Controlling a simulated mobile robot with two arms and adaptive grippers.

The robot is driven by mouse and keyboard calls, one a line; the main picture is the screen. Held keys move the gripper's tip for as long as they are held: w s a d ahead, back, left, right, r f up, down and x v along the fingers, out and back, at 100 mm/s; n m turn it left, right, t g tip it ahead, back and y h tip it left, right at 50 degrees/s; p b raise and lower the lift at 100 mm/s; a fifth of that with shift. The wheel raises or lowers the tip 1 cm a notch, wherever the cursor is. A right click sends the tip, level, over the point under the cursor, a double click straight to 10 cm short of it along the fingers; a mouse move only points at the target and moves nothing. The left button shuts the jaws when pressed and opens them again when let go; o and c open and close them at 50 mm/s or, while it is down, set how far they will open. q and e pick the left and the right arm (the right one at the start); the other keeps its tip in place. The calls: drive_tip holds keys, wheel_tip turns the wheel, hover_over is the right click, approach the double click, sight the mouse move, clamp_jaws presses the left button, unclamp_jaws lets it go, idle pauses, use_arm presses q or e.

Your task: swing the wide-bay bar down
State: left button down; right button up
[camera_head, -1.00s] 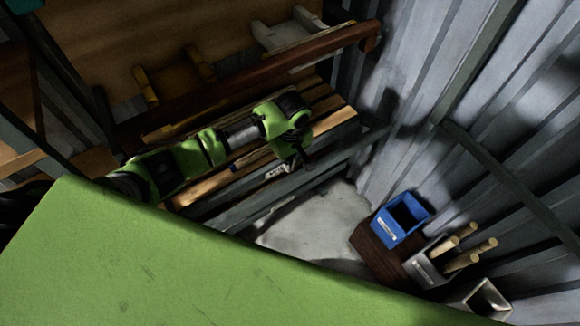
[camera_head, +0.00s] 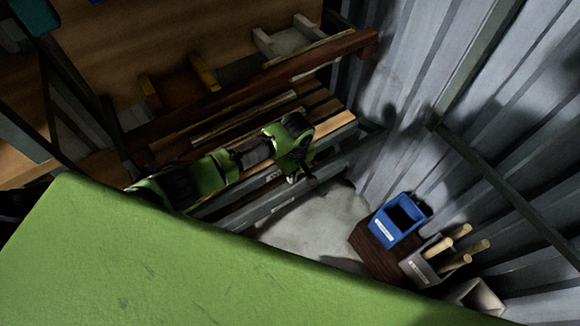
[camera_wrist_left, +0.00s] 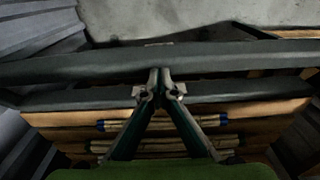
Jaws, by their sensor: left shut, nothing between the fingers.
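A long reddish-brown wooden bar (camera_head: 255,88) runs diagonally above the slatted shelf in the head view; I take it for the wide-bay bar, but cannot be sure. Its right end (camera_head: 366,45) reaches close to the metal wall. My left gripper (camera_head: 312,182) hangs past the shelf's front edge, below and apart from this bar. In the left wrist view, the left fingertips (camera_wrist_left: 160,75) meet with nothing between them, in front of dark metal beams (camera_wrist_left: 230,58). Whether they touch a beam is unclear. My right gripper is not in view.
Yellow brackets (camera_head: 203,72) and a pale bracket (camera_head: 290,38) stand behind the bar. Bundled rods (camera_wrist_left: 165,124) lie on the slats. A blue bin (camera_head: 396,228) and a grey holder with wooden handles (camera_head: 424,268) stand at right, beside bare pale floor (camera_head: 310,225).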

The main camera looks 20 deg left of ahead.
sight(297, 190)
use_arm(q)
drive_tip(key=shift+s+d+p, duration=0.35)
drive_tip(key=shift+d+p, duration=0.05)
drive_tip(key=shift+s+d+f+t+y+p, duration=0.2)
drive_tip(key=shift+d+f+t+y+p, duration=0.15)
drive_tip(key=shift+f+t+y, duration=0.25)
drive_tip(key=shift+s+d+f, duration=0.2)
drive_tip(key=shift+d+f, duration=0.05)
drive_tip(key=shift+f, duration=0.55)
drive_tip(key=shift+s+d+f, duration=0.15)
drive_tip(key=shift+d+f, duration=0.05)
drive_tip(key=shift+f, duration=0.6)
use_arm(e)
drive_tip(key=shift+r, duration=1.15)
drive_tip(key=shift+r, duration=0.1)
